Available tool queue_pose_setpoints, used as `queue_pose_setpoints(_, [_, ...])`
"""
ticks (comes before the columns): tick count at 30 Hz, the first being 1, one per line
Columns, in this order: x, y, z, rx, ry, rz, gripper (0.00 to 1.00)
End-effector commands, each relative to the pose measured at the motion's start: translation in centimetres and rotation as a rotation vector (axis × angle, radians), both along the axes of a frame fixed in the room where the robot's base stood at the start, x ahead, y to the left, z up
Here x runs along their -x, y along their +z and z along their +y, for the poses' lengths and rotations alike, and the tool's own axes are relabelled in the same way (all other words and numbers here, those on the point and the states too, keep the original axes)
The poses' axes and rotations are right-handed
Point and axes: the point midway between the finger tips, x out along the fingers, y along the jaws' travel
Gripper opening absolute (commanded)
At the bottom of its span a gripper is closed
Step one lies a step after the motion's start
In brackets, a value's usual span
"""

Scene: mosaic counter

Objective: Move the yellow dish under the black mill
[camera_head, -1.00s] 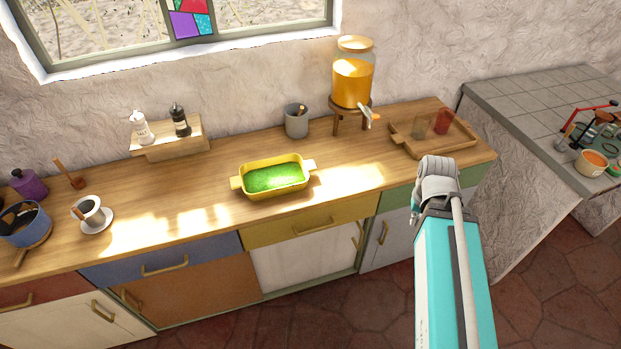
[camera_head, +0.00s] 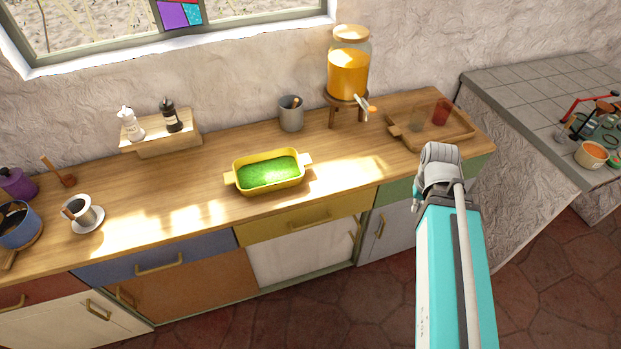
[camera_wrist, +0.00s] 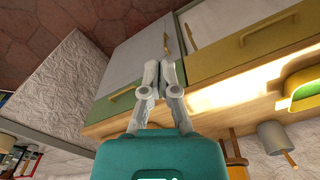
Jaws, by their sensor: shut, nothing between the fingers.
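The yellow dish (camera_head: 268,184), with a handle at each end and a green filling, sits on the wooden counter near its front edge. It also shows at the right edge of the wrist view (camera_wrist: 304,97). The black mill (camera_head: 172,117) stands upright on a small wooden riser (camera_head: 160,144) at the back left, beside a white mill (camera_head: 130,125). The dish is in front and to the right of the riser. My gripper (camera_wrist: 161,64) is shut and empty in the wrist view, apart from the dish. In the head view the fingers are hidden.
A grey pot (camera_head: 290,116), a juice dispenser (camera_head: 347,75) on a stand and a tray (camera_head: 440,138) with two glasses stand to the right. A cup on a saucer (camera_head: 87,226) and a blue pot (camera_head: 18,228) are at the left. The counter between riser and dish is clear.

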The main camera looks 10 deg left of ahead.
Motion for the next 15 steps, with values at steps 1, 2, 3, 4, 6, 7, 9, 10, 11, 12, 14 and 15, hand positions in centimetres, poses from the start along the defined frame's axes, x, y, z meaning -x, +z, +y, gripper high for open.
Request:
queue_pose_setpoints(1, [-0.6, -0.2, 0.4, -0.005, 0.026, -0.002, 0.0])
queue_pose_setpoints(2, [-0.9, -0.3, 0.7, -0.008, 0.041, -0.003, 0.0])
queue_pose_setpoints(3, [-1.4, -0.5, 1.2, -0.014, 0.07, -0.004, 0.0])
queue_pose_setpoints(4, [-1.8, -0.7, 1.6, -0.019, 0.098, -0.006, 0.0])
queue_pose_setpoints(6, [-3.0, -1.0, 2.7, -0.031, 0.179, -0.011, 0.0])
queue_pose_setpoints(7, [-3.6, -1.2, 3.3, -0.038, 0.219, -0.014, 0.0])
queue_pose_setpoints(9, [-5.1, -1.7, 4.8, -0.055, 0.327, -0.022, 0.0])
queue_pose_setpoints(10, [-5.7, -1.9, 5.6, -0.064, 0.377, -0.026, 0.0])
queue_pose_setpoints(11, [-6.4, -2.1, 6.3, -0.073, 0.429, -0.03, 0.0])
queue_pose_setpoints(12, [-7.3, -2.4, 7.4, -0.085, 0.501, -0.037, 0.0])
queue_pose_setpoints(14, [-8.7, -2.9, 9.2, -0.103, 0.614, -0.048, 0.0])
queue_pose_setpoints(15, [-9.6, -3.2, 10.4, -0.114, 0.691, -0.057, 0.0])
